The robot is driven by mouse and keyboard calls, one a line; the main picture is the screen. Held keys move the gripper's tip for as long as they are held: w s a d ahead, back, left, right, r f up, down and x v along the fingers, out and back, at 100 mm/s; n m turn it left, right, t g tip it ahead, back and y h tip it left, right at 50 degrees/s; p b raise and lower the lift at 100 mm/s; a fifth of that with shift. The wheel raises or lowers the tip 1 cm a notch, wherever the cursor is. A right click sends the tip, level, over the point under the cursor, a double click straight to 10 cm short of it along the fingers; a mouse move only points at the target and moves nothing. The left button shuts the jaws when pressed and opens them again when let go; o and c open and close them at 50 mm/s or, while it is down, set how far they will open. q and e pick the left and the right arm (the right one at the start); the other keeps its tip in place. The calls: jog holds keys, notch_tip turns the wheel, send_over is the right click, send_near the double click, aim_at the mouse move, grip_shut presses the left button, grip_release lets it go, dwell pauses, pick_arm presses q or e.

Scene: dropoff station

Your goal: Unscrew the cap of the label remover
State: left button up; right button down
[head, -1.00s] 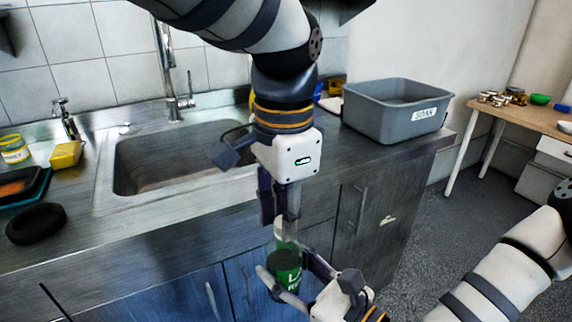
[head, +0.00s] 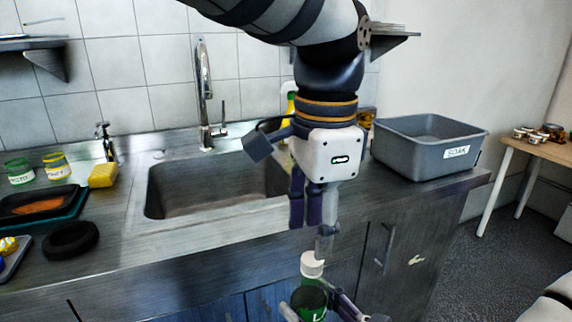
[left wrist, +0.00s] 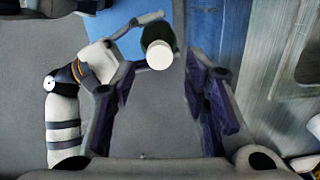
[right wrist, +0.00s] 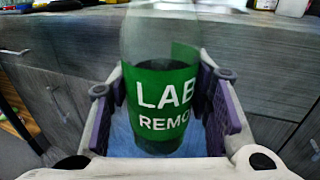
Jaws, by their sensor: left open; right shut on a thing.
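The label remover is a bottle with a green label (right wrist: 165,92), held upright in my right gripper (right wrist: 165,100). In the head view the bottle (head: 309,300) is at the bottom edge, in front of the cabinets. Its white cap (head: 312,264) shows on top, and also in the left wrist view (left wrist: 160,55). The cap is outside the right wrist view. My left gripper (head: 312,232) is open and points down just above the cap. In the left wrist view the cap appears between its fingertips; I cannot tell any contact.
A sink (head: 215,188) is set in the steel counter. A grey bin marked SOAK (head: 428,150) stands at the counter's right end. A yellow sponge (head: 103,175), two jars and a black ring (head: 70,239) lie left. Cabinet fronts stand close behind the bottle.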

aim_at(312, 258)
pick_arm(q)
jog(key=m, duration=0.3)
jog(key=shift+s+d+r, duration=0.25)
jog(key=shift+s+d, duration=0.05)
jog(key=shift+s, duration=0.05)
jog(key=m, duration=0.3)
jog(key=shift+d+r+m, duration=0.1)
jog(key=shift+r+m, duration=0.2)
jog(key=shift+r, duration=0.05)
jog(key=m, duration=0.1)
jog(key=r+m, duration=0.1)
jog(key=m, duration=0.2)
jog(key=shift+w+a+r+m, duration=0.2)
jog(key=shift+w+r+m, duration=0.1)
jog(key=shift+m, duration=0.1)
jog(key=shift+w+a+m, duration=0.1)
jog(key=shift+m, duration=0.4)
notch_tip(312, 258, down, 8)
jog(key=shift+r, duration=0.15)
